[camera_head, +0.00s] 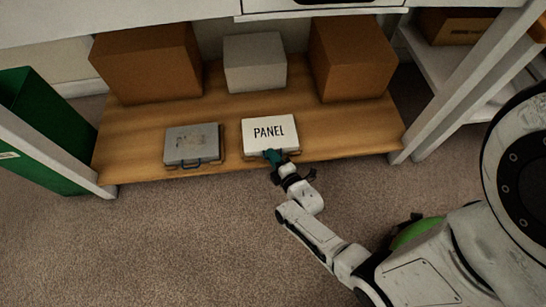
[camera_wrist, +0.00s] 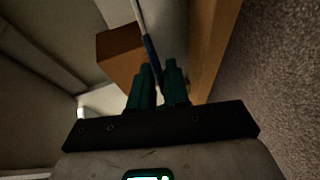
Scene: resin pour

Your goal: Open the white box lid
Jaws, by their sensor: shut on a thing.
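The white box (camera_head: 268,131), with PANEL written on its lid, stands near the front edge of the low wooden shelf. Its lid looks closed in the head view. My gripper (camera_head: 272,155) is at the front of the box, reaching from the lower right. In the wrist view, the dark green fingers of my gripper (camera_wrist: 159,88) are close together against a thin part at the box's front edge. The gripped part is mostly hidden by the fingers, and I cannot make out its exact shape.
A grey case (camera_head: 192,145) with a handle lies left of the white box. Behind stand two brown boxes (camera_head: 146,64) (camera_head: 352,58) and a pale box (camera_head: 254,62). White posts flank the wooden shelf (camera_head: 135,150). A green bin (camera_head: 40,120) is at left. Carpet in front is clear.

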